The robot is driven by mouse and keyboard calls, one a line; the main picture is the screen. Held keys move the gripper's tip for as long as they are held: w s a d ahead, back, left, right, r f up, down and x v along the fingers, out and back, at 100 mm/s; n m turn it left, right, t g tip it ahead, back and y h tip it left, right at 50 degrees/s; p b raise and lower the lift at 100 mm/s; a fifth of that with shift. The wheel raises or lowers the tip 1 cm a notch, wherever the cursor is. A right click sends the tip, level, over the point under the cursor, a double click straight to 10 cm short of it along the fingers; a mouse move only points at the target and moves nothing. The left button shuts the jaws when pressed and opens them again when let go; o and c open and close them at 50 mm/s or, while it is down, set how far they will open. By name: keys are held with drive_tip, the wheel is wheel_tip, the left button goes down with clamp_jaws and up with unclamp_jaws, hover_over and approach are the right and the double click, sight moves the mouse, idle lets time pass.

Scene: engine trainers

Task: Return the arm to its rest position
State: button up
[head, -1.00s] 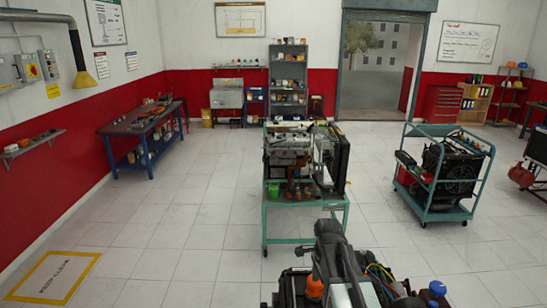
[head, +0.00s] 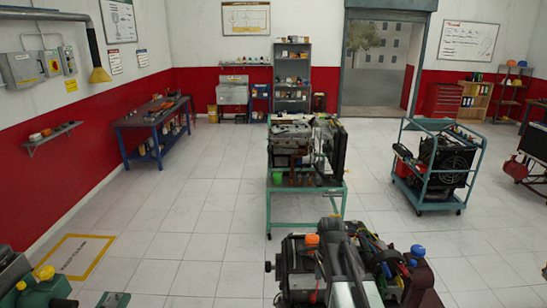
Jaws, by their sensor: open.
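My arm reaches up from the bottom edge of the head view, right of centre, as a grey and dark link. My gripper (head: 333,226) is at its far end, seen from behind; its fingers are small and hard to make out. It looks open, with nothing seen in it. A dark engine trainer (head: 300,268) with an orange cap and a blue cap lies around and below the arm in the picture. The arm hides part of this engine. I cannot tell whether they touch.
A teal cart (head: 305,190) bearing an engine stands ahead, and another caged teal cart (head: 433,168) stands at right. A green machine with a yellow cap (head: 44,272) is at lower left. A workbench (head: 150,118) lines the left wall. Tiled floor is clear between them.

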drive_tip(key=s+f+n+b, duration=0.4)
drive_tip(key=f+n+b, duration=0.4)
drive_tip(key=f+b, duration=0.3)
drive_tip(key=s+f+n+b, duration=0.4)
drive_tip(key=f+n+b, duration=0.4)
drive_tip(key=f+b, duration=0.3)
drive_tip(key=shift+s+d+f, duration=0.2)
drive_tip(key=shift+s+f, duration=0.05)
drive_tip(key=shift+s, duration=0.05)
